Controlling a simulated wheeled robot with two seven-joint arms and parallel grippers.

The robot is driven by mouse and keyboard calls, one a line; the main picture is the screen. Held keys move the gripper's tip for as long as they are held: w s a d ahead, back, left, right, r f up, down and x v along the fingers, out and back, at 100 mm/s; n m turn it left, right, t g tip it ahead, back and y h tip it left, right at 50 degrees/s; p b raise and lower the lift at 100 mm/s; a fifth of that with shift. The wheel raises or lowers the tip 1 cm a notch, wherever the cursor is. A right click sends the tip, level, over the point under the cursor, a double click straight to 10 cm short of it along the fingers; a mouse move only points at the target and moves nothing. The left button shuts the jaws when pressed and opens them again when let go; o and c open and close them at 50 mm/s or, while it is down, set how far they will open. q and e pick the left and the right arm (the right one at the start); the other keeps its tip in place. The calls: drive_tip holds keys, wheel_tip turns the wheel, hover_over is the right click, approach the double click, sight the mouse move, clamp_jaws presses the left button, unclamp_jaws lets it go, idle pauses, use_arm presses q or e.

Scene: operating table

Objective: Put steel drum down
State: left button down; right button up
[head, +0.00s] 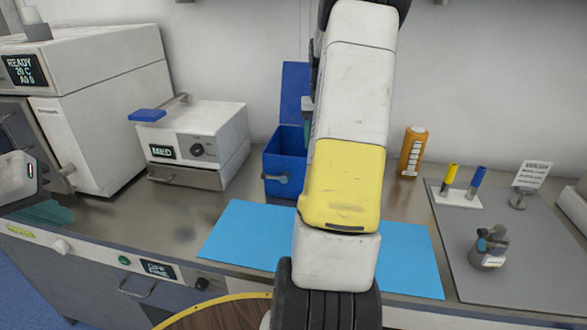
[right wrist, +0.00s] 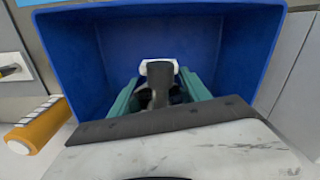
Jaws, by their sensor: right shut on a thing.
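My right gripper (right wrist: 161,92), with teal fingers, is inside the open blue box in the right wrist view. It is shut on a dark grey piece (right wrist: 160,80) with a pale end, between its fingers. Only part of this piece shows, so I cannot tell its full shape or whether it touches the box floor. In the head view my right arm hides most of this gripper. My left gripper (head: 40,213), also teal-fingered, is at the far left edge by the white machine, partly cut off. Its opening is unclear. A small steel canister (head: 489,252) stands on the grey mat at right.
The blue box (head: 284,165) has its lid raised at the back. An orange bottle (head: 413,151) stands right of it. A blue mat (head: 240,232) lies in front. A white heater unit (head: 205,135) and a larger machine (head: 105,110) stand left. The grey mat (head: 520,285) has free room.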

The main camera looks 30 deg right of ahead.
wheel_tip(320, 180, down, 11)
drive_tip(key=shift+w+d+f, duration=0.1)
drive_tip(key=shift+f, duration=0.05)
idle(0.4)
drive_tip(key=shift+f, duration=0.1)
drive_tip(key=o, duration=1.7)
drive_tip(key=shift+c, duration=0.2)
